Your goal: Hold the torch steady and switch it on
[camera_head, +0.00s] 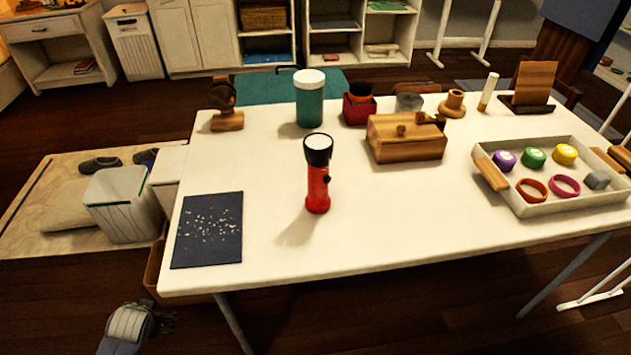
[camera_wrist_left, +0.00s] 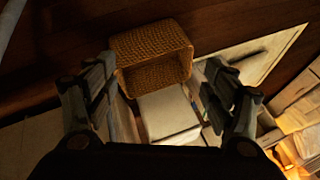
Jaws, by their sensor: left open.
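A red torch (camera_head: 318,185) with a black head and a pale lens stands upright on the white table, lens end up. A small dark spot, perhaps its switch, shows on its side below the head. My left gripper (camera_head: 166,322) is low at the bottom left, off the table's front left corner and well apart from the torch. In the left wrist view its two fingers (camera_wrist_left: 160,95) are spread wide with nothing between them. The torch does not show in that view. My right gripper is in neither view.
The white table (camera_head: 270,260) is clear around the torch's front. A dark speckled sheet (camera_head: 208,230) lies to its left; a teal jar (camera_head: 310,105) and a wooden box (camera_head: 400,146) stand behind. A tray (camera_head: 560,205) is at right. A wicker basket (camera_wrist_left: 150,47) lies below my left gripper.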

